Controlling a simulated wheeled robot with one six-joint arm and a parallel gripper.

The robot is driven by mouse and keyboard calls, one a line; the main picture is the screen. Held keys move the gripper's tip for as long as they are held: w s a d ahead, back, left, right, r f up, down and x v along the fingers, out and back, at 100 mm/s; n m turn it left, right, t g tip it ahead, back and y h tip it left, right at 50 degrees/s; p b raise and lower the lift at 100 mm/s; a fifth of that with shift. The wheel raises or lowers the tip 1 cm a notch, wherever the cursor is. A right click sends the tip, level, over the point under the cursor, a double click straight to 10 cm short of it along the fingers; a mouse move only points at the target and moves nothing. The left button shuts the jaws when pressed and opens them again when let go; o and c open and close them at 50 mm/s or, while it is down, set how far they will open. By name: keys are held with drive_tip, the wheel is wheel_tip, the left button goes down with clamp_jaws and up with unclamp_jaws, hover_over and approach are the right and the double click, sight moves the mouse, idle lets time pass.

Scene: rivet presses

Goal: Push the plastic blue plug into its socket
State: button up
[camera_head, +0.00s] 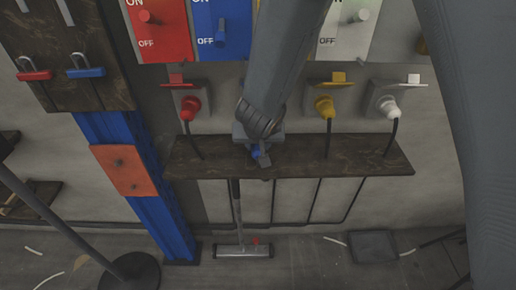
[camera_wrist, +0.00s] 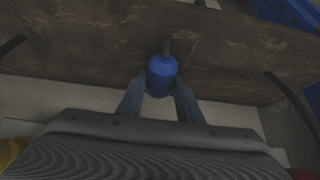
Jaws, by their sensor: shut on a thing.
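The blue plug (camera_wrist: 162,76) is between the two fingers of my gripper (camera_wrist: 160,98) in the wrist view, with a dark cord leaving its far end over the brown shelf. In the head view my gripper (camera_head: 261,156) is at the shelf, below the row of sockets, and a small blue part of the plug (camera_head: 256,152) shows there. My gripper is shut on the plug. The blue plug's socket is not visible; my arm covers the wall between the red and yellow sockets.
The red plug (camera_head: 190,107), yellow plug (camera_head: 324,106) and white plug (camera_head: 389,106) sit at their wall sockets. The brown shelf (camera_head: 370,160) runs below them, with cords passing it. A blue post (camera_head: 150,205) stands left; switch panels (camera_head: 165,25) hang above.

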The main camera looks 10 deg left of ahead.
drive_tip(key=shift+r, duration=0.1)
drive_tip(key=shift+r+p, duration=0.6)
drive_tip(key=shift+r, duration=0.25)
drive_tip(key=shift+r+p, duration=0.65)
drive_tip(key=shift+r, duration=0.3)
drive_tip(key=s+d+p, duration=0.3)
drive_tip(key=s+d, duration=0.1)
drive_tip(key=s, duration=1.3)
drive_tip(key=shift+s, duration=0.25)
drive_tip(key=shift+d+f, duration=0.1)
